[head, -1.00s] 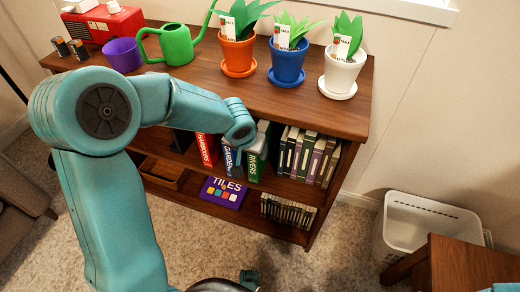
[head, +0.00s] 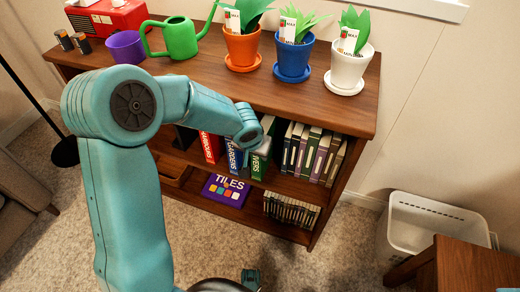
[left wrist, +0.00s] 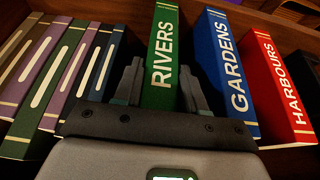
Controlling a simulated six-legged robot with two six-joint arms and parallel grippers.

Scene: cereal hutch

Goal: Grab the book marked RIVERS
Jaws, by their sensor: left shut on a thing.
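The green book marked RIVERS (left wrist: 163,60) stands upright on the upper shelf, its white-lettered spine facing the left wrist camera. In the head view it (head: 260,163) is partly hidden behind my left wrist. My left gripper (left wrist: 161,82) has one finger on each side of the spine and is shut on this book. The book is still in the row on the shelf. The blue GARDENS book (left wrist: 226,75) stands beside it, then the red HARBOURS book (left wrist: 277,85). My right gripper is not in view.
Several thinner books (head: 312,152) stand to the right on the same shelf. A purple TILES box (head: 226,190) is on the shelf below. Potted plants (head: 293,58), a green watering can (head: 180,38) and a purple cup (head: 125,48) stand on top. A white bin (head: 425,235) is at right.

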